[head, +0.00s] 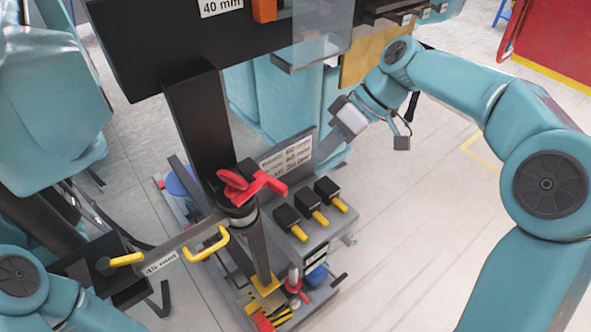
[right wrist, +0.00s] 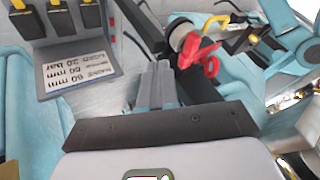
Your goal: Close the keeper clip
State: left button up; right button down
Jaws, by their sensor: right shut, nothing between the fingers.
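A red part (head: 248,186), which looks like the keeper clip, sits on the dark collar (head: 238,212) around the upright post. It has a rounded lobe on the left and an arm sticking out to the right. It also shows in the right wrist view (right wrist: 205,62), beyond the fingers. I cannot tell how far the clip is closed. My right gripper (head: 325,148) is shut and empty, to the upper right of the red part and apart from it. Its fingers (right wrist: 155,68) show together in the right wrist view. My left gripper is not visible.
A grey box with several black, yellow-tipped switches (head: 315,213) and a lettered plate (head: 286,153) stands right of the post. A bar labelled 45 mm (head: 160,263) with a yellow handle (head: 208,245) extends left. A dark beam (head: 190,40) spans above.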

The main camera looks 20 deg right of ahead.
aim_at(286, 188)
jog(key=shift+m+t, duration=0.4)
jog(key=shift+m, duration=0.3)
jog(key=a+f, duration=0.1)
jog(key=a, duration=0.1)
jog(key=s+a+f+b, duration=0.1)
jog(key=a, duration=0.2)
jog(key=s+a+f, duration=0.1)
jog(key=a+f, duration=0.1)
jog(key=shift+s+a+f+b, duration=0.1)
jog(key=shift+s+a+b, duration=0.15)
jog(key=shift+b, duration=0.1)
jog(key=shift+s, duration=0.15)
